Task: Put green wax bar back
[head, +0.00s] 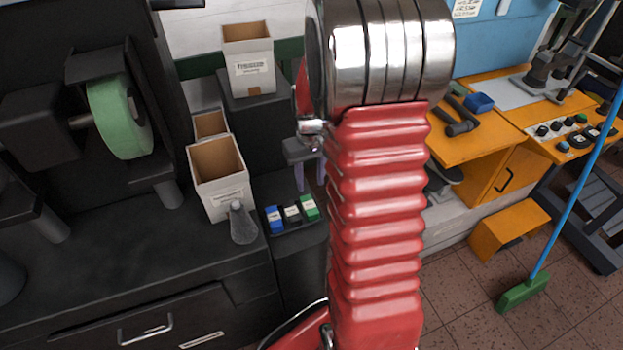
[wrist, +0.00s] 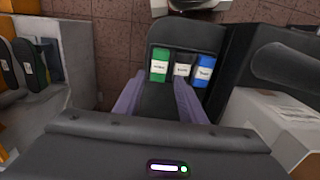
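The green wax bar (head: 309,207) has a white label and sits in a dark tray (head: 296,228) at the right end of a row. A black bar (head: 292,213) and a blue bar (head: 275,218) are beside it. In the wrist view the green bar (wrist: 159,66) is at the left of the row, with the black bar (wrist: 182,68) and blue bar (wrist: 204,72) to its right. My gripper (head: 307,187) has purple fingers spread apart above the tray area. In the wrist view my gripper (wrist: 156,84) is open, with nothing held between its fingers.
A grey bottle (head: 242,224) and open cardboard boxes (head: 219,180) stand left of the tray. An orange workbench (head: 470,140) and a broom (head: 523,291) are to the right.

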